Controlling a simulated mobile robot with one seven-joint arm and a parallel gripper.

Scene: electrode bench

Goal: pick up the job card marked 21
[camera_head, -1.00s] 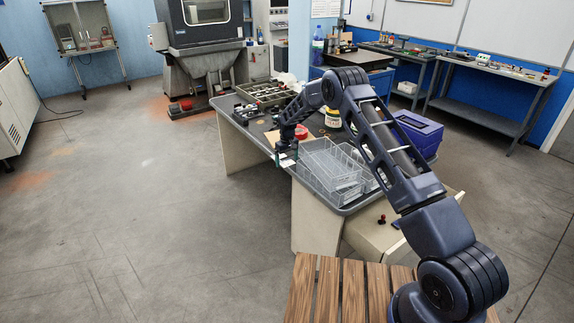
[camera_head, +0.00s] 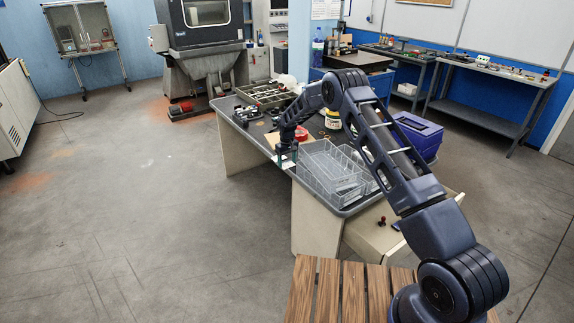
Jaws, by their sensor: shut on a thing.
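My gripper (camera_head: 287,161) points down at the left front edge of the grey-topped bench (camera_head: 231,108), beside the clear plastic trays. It is shut on a small pale, flat piece (camera_head: 291,153) that looks like a job card. Its number is too small to read, and the fingers partly cover it. I cannot tell whether the piece still touches the bench top. No other job card can be made out.
Clear trays (camera_head: 328,163) stand right beside my gripper. A white tub (camera_head: 333,120), a red round item (camera_head: 301,133) and a blue toolbox (camera_head: 418,136) are behind. A parts tray (camera_head: 264,93) sits at the far end.

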